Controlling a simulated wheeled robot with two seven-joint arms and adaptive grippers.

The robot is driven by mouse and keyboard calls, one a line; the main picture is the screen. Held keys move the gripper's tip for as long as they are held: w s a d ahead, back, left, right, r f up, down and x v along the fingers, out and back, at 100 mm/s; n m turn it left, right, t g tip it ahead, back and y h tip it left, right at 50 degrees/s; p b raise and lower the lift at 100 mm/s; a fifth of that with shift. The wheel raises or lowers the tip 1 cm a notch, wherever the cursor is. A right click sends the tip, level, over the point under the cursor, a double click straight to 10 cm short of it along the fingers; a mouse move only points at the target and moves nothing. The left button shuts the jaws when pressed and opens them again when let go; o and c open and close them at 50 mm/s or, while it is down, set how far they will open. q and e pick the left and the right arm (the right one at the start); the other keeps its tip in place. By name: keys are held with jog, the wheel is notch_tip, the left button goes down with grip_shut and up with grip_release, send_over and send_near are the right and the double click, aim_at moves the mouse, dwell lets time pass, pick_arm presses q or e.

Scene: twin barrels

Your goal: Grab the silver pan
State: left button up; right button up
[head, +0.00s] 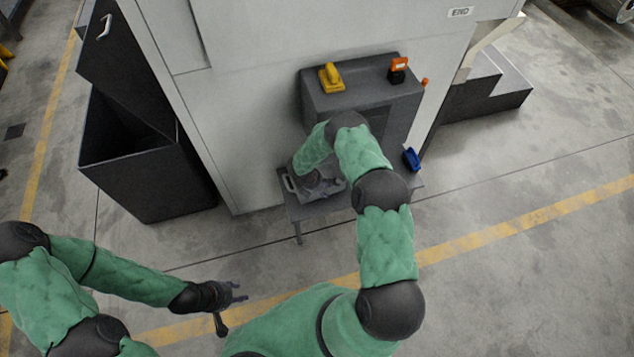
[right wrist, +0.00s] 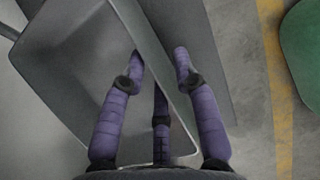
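The silver pan (head: 293,192), a shallow grey rectangular tray, rests on a small grey table (head: 297,213) in front of the machine. My right gripper (head: 327,184) is over the pan's right part and hides some of it. In the right wrist view the pan (right wrist: 75,65) fills the left side. There my right gripper (right wrist: 160,62) is open, its fingers on either side of the pan's rim, with a gap between them. Contact with the rim cannot be told. My left gripper (head: 238,293) is open and empty, away from the table over the floor.
A dark grey box unit (head: 347,87) behind the table carries a yellow item (head: 331,78) and an orange item (head: 398,69). A blue item (head: 412,159) is at the table's right. A dark open bin (head: 150,180) stands left. The floor in front is clear.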

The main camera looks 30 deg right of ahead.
jog(key=shift+x, duration=1.05)
jog(key=shift+f, duration=0.25)
jog(key=shift+w, duration=0.1)
grip_shut()
